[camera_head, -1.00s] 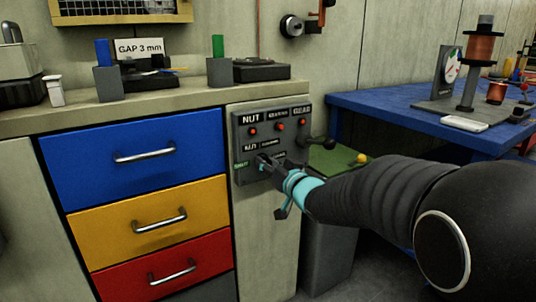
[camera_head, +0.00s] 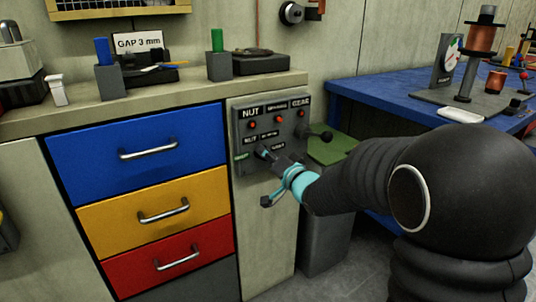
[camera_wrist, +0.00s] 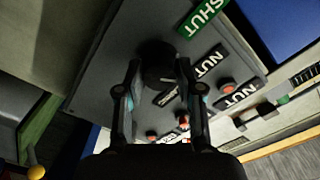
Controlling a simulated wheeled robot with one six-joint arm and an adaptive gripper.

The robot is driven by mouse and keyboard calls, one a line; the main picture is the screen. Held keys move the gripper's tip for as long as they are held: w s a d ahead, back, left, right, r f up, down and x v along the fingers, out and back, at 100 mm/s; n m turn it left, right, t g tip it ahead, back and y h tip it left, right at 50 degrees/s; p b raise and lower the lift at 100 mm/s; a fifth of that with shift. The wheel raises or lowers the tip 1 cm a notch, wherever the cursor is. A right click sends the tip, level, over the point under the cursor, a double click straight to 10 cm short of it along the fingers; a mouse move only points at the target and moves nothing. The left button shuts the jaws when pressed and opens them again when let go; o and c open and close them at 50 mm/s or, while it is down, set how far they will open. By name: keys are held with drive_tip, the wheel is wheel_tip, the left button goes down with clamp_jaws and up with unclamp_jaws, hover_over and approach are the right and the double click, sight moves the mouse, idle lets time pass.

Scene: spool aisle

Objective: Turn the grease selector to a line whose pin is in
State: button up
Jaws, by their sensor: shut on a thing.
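A red pin shows under each: the NUT pin (camera_head: 252,125), the middle pin (camera_head: 277,119) and the GEAR pin (camera_head: 300,114). Lower labels include NUT and a green SHUT label (camera_wrist: 202,17). My gripper (camera_head: 267,153) is at the panel's lower part. In the wrist view its two fingers are shut on the dark selector knob (camera_wrist: 156,58), one on each side.
A black-ended lever (camera_head: 325,136) sticks out at the panel's right. A grey bin with a green top (camera_head: 330,150) stands beside the cabinet. A blue table (camera_head: 375,110) is at the right. The blue, yellow and red drawers (camera_head: 95,150) are shut.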

idle(0.3)
drive_tip(key=o, duration=1.2)
drive_tip(key=shift+c, duration=0.2)
drive_tip(key=shift+s+d, duration=0.1)
drive_tip(key=v, duration=1.1)
drive_tip(key=shift+s+d, duration=0.2)
drive_tip(key=shift+s, duration=0.05)
